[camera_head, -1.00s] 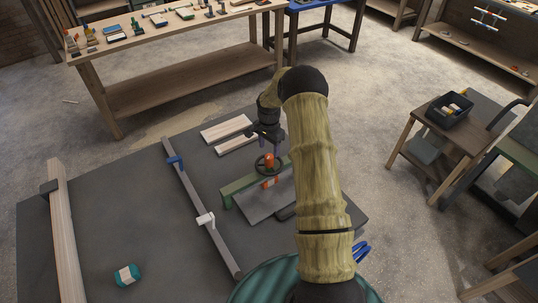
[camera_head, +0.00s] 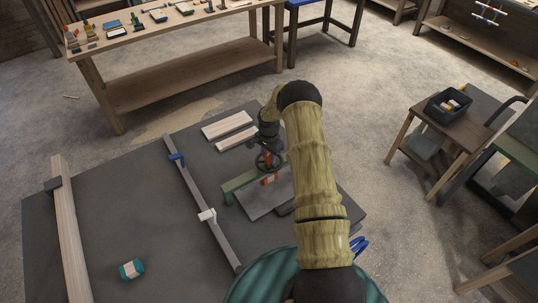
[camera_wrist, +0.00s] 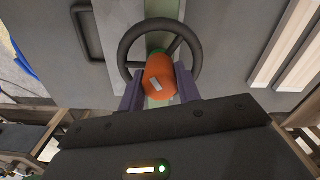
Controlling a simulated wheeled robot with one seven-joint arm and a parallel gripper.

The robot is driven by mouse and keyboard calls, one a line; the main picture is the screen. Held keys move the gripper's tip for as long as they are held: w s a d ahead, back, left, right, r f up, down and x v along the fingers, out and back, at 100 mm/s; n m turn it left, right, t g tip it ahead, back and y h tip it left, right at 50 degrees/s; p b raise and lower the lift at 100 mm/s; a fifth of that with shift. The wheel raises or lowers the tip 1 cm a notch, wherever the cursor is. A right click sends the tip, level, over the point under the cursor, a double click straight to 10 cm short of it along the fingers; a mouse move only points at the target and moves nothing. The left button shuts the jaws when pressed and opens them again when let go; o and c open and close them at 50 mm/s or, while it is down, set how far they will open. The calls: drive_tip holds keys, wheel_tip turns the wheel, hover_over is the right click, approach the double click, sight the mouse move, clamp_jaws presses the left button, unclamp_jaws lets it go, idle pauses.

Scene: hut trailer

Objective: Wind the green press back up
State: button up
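The green press (camera_head: 240,181) stands on the dark bench top. A dark handwheel (camera_head: 257,164) sits on top of it, with an orange knob (camera_wrist: 160,78) at its middle. My gripper (camera_head: 267,155) points down over the handwheel. In the wrist view, its two purple fingers (camera_wrist: 160,90) stand on either side of the orange knob, inside the wheel's rim. Whether they press on the knob or only stand close to it, I cannot tell. An orange part (camera_head: 269,180) of the press shows below the wheel, above a grey plate (camera_head: 262,200).
Two pale boards (camera_head: 227,125) lie behind the press. A grey bar clamp (camera_head: 190,185) lies to its left, then a long timber (camera_head: 70,230) and a teal-and-white roll (camera_head: 132,269). A stool with a black bin (camera_head: 448,105) stands off to the right.

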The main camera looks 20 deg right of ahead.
drive_tip(key=shift+c, duration=1.3)
drive_tip(key=shift+f+n+b, duration=0.1)
drive_tip(key=shift+n+b, duration=0.4)
drive_tip(key=shift+b, duration=0.4)
